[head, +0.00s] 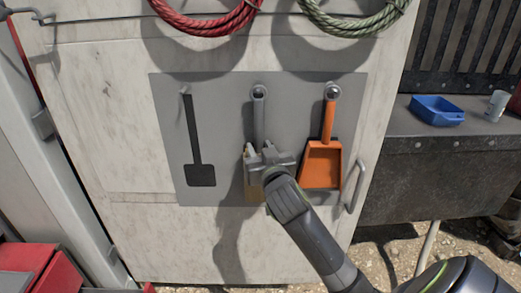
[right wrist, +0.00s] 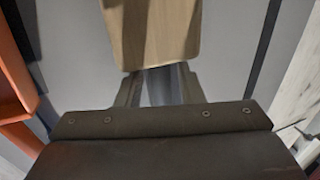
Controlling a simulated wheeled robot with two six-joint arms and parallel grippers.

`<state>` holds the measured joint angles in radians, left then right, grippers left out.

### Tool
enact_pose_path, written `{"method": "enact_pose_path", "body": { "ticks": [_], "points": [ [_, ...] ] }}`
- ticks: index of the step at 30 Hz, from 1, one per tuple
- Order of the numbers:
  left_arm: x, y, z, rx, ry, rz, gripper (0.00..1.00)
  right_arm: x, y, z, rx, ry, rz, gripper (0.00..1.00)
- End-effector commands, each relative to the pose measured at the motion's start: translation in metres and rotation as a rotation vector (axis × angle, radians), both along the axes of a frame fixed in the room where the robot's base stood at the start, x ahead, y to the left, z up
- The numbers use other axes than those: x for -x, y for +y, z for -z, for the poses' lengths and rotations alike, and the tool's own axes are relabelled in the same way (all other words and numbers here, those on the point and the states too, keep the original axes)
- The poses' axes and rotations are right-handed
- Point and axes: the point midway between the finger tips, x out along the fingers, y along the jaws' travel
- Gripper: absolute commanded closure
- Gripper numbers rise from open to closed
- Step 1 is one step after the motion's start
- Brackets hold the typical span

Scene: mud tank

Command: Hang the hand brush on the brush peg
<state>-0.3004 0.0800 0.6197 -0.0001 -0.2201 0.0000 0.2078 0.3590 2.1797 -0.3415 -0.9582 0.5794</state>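The hand brush (head: 259,122) has a grey handle and a pale wooden head. It hangs upright against the grey board, handle up, in the middle of the head view. The ring at its handle top lies at the brush peg (head: 259,92), whose end seems to show inside the ring. My right gripper (head: 260,151) is low on the handle, just above the head. In the right wrist view its fingers (right wrist: 162,88) lie on both sides of the grey handle, seemingly touching it, with the wooden head (right wrist: 152,32) beyond. My left gripper is out of view.
An orange dustpan (head: 322,163) hangs close on the right. A black tool silhouette (head: 194,140) with a peg is on the left of the grey board (head: 223,85). Red (head: 205,25) and green (head: 355,24) coils hang above. A door handle (head: 354,188) sticks out at right.

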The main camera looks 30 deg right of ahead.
Motion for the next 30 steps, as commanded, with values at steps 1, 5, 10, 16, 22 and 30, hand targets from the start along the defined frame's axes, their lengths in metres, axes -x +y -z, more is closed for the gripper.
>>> {"method": "enact_pose_path", "body": {
  "ticks": [1, 5, 10, 16, 22, 30],
  "points": [
    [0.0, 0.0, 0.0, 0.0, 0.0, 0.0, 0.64, 0.0, 0.0, 0.0, 0.0, 0.001, 0.0, 0.59],
    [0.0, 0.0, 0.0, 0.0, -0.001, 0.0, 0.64, 0.0, 0.0, 0.0, 0.0, 0.0, 0.0, 0.54],
    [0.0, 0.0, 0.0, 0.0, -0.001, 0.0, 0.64, 0.0, 0.0, 0.001, -0.001, 0.002, 0.0, 0.54],
    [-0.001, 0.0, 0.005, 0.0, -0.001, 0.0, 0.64, 0.013, 0.005, 0.002, -0.002, -0.001, 0.0, 0.54],
    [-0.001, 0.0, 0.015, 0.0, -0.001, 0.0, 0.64, 0.045, 0.015, 0.003, -0.003, 0.0, -0.001, 0.54],
    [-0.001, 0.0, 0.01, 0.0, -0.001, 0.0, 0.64, 0.09, 0.03, -0.003, -0.007, 0.007, -0.001, 0.54]
  ]
}}
